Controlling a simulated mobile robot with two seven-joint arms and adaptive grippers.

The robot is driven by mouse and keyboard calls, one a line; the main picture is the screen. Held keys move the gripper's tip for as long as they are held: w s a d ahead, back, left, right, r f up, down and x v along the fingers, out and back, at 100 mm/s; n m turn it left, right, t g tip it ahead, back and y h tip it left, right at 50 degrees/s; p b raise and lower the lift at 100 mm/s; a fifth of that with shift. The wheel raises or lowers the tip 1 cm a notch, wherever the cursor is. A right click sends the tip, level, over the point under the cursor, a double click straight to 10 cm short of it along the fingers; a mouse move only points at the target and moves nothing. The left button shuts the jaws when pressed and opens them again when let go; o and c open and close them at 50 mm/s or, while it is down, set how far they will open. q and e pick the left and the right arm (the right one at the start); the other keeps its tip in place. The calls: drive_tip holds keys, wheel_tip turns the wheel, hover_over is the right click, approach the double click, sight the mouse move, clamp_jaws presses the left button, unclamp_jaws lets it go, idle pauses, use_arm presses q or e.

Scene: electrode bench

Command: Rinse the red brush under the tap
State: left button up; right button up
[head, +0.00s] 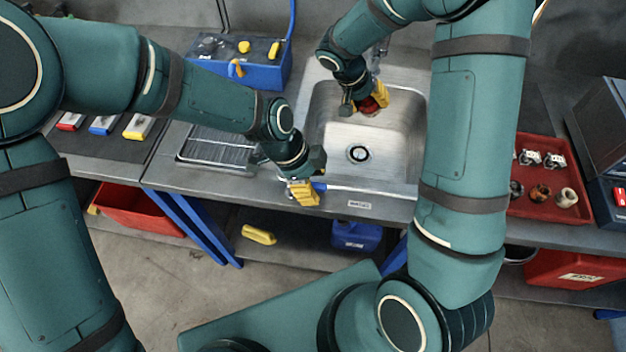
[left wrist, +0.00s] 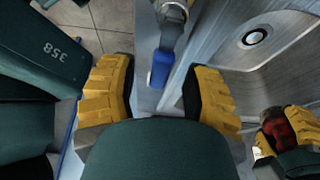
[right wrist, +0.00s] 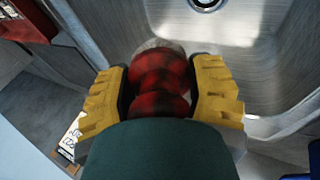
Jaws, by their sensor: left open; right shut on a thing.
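The red brush (right wrist: 160,72), with dark smudges on its rounded body, is held between the yellow fingers of my right gripper (right wrist: 163,95). In the head view, my right gripper (head: 372,98) holds it over the back of the steel sink (head: 318,125). A metal fitting that looks like the tap (head: 380,50) stands behind, partly hidden by my right arm. My left gripper (head: 304,192) is open at the sink's front edge. A metal lever with a blue grip (left wrist: 162,68) lies ahead of and between its fingers (left wrist: 158,90); I cannot see contact.
A blue box (head: 240,70) with yellow knobs stands back left. A drain rack (head: 215,150) lies left of the sink. A red tray (head: 540,200) with small parts sits at right. The sink's floor around the drain (head: 358,154) is clear.

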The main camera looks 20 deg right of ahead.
use_arm(q)
clamp_jaws()
drive_tip(key=shift+s, duration=0.1)
drive_tip(key=shift+s+a+f+m+g+y, duration=0.1)
drive_tip(key=shift+s+a+m+g+y, duration=0.15)
drive_tip(key=shift+m, duration=0.6)
drive_tip(key=shift+s+a+m+g+y, duration=0.15)
drive_tip(key=shift+s+a+m+g, duration=0.15)
drive_tip(key=shift+m, duration=0.55)
drive_tip(key=shift+d, duration=0.1)
unclamp_jaws()
drive_tip(key=shift+w, duration=0.1)
